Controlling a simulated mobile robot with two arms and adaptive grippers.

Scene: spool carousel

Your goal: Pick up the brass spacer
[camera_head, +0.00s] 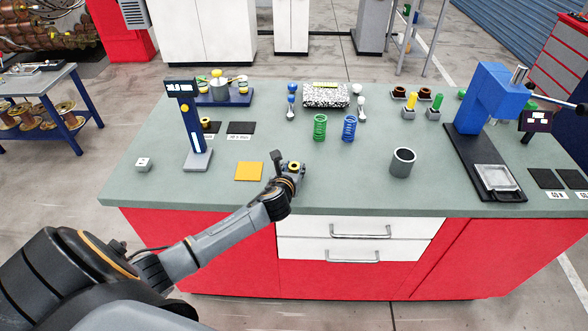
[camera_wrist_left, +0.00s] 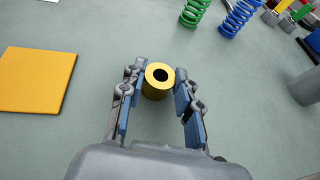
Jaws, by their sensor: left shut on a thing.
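The brass spacer (camera_wrist_left: 155,93) is a short yellow ring with a dark hole, upright between the fingertips of my left gripper (camera_wrist_left: 157,88) in the left wrist view. The fingers are shut on its two sides. In the head view the spacer (camera_head: 294,166) shows at the end of my left gripper (camera_head: 286,169), over the front middle of the bench. I cannot tell whether it touches the bench top. My right gripper is not in view.
An orange square pad (camera_head: 249,172) lies left of the gripper. Green (camera_head: 320,128) and blue (camera_head: 349,128) springs stand behind it, and a grey cup (camera_head: 402,163) stands to the right. A blue press (camera_head: 490,98) stands far right. The bench top (camera_head: 345,185) is clear between gripper and cup.

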